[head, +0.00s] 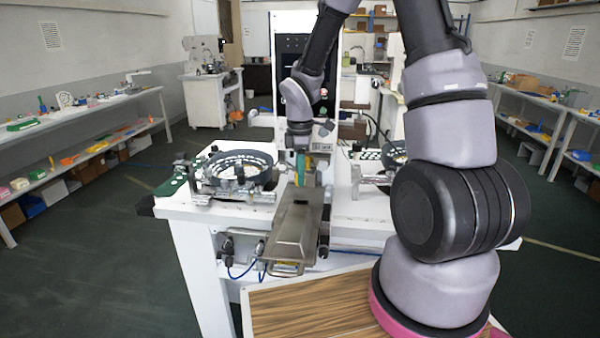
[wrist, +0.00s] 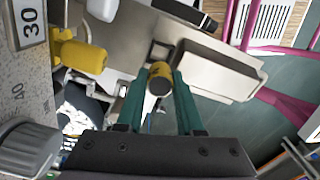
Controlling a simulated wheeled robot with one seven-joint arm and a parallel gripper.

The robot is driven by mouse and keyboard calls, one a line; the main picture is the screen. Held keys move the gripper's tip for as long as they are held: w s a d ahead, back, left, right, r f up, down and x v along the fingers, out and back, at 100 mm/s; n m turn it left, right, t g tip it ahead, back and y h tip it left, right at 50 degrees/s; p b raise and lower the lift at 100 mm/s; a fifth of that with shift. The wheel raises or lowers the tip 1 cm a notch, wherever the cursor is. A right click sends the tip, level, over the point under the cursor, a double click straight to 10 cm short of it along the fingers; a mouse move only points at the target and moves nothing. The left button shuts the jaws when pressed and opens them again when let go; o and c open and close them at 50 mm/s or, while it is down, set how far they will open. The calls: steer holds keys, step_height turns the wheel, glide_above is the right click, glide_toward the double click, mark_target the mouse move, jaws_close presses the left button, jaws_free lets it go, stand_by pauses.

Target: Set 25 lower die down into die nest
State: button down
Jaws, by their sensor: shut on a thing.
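My gripper (wrist: 160,88) has its two green fingers shut on a short yellow cylinder with a dark end (wrist: 159,70), which I take for the lower die. No number can be read on it. In the wrist view, a small dark square opening (wrist: 160,50) in a metal plate shows just beyond the die. I cannot tell whether this is the die nest, or how high the die is above it. In the head view my gripper (head: 301,178) points down at the machine's front, above the back end of a metal chute; the die is mostly hidden there.
The grey metal chute (head: 296,222) slopes forward off the white machine table (head: 350,207). A round dark ring fixture (head: 240,168) stands to the left. In the wrist view, another yellow part (wrist: 80,57) and a plate marked 30 (wrist: 32,25) lie close on the left.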

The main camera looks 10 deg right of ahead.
steer(key=shift+f, duration=2.75)
steer(key=shift+f, duration=0.35)
steer(key=shift+f, duration=0.25)
steer(key=shift+f, duration=0.1)
steer(key=shift+f, duration=0.2)
steer(key=shift+d, duration=0.1)
stand_by(3.1)
steer(key=shift+r, duration=0.15)
stand_by(1.0)
